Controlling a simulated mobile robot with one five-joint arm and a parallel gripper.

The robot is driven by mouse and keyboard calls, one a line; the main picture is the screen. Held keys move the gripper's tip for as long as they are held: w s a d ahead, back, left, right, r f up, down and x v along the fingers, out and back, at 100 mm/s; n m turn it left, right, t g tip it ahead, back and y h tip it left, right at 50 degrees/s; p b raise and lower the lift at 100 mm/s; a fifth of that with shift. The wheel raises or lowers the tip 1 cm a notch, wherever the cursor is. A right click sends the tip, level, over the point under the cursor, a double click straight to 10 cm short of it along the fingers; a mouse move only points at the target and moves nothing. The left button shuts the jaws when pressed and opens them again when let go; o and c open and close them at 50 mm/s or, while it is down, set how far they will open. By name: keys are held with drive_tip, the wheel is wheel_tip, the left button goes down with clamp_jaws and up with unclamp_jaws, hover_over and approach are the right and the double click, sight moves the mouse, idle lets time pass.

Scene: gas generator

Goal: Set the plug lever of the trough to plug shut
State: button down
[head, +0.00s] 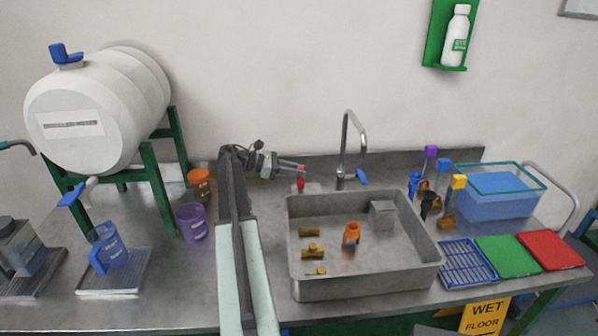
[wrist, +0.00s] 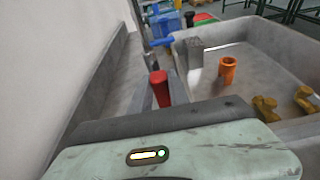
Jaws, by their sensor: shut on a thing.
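The metal trough (head: 375,285) stands on the bench in the head view; its rim also shows at the right of the wrist view (wrist: 245,98). A red handle (head: 300,181), which looks like the plug lever, stands about upright at the trough's back left corner, and it also shows in the wrist view (wrist: 158,90). My gripper (head: 302,170) reaches in from the left, and its fingers are shut on the red handle, one on each side in the wrist view (wrist: 161,84). The lower part of the lever is hidden by the fingers in the wrist view.
A tap (head: 347,150) with a blue lever (head: 361,177) stands behind the trough. An orange fitting (head: 351,233), several brass parts and a grey block (head: 383,214) are in the trough. A purple cup (head: 192,222) and an orange cup (head: 200,184) stand left of my arm.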

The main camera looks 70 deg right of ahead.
drive_tip(key=c, duration=1.2)
unclamp_jaws()
drive_tip(key=shift+w, duration=0.2)
drive_tip(key=shift+c, duration=0.2)
drive_tip(key=shift+s, duration=0.1)
drive_tip(key=p+v, duration=0.2)
drive_tip(key=v, duration=0.5)
drive_tip(key=shift+w+a, duration=0.2)
drive_tip(key=shift+w, duration=0.15)
drive_tip(key=shift+r, duration=0.1)
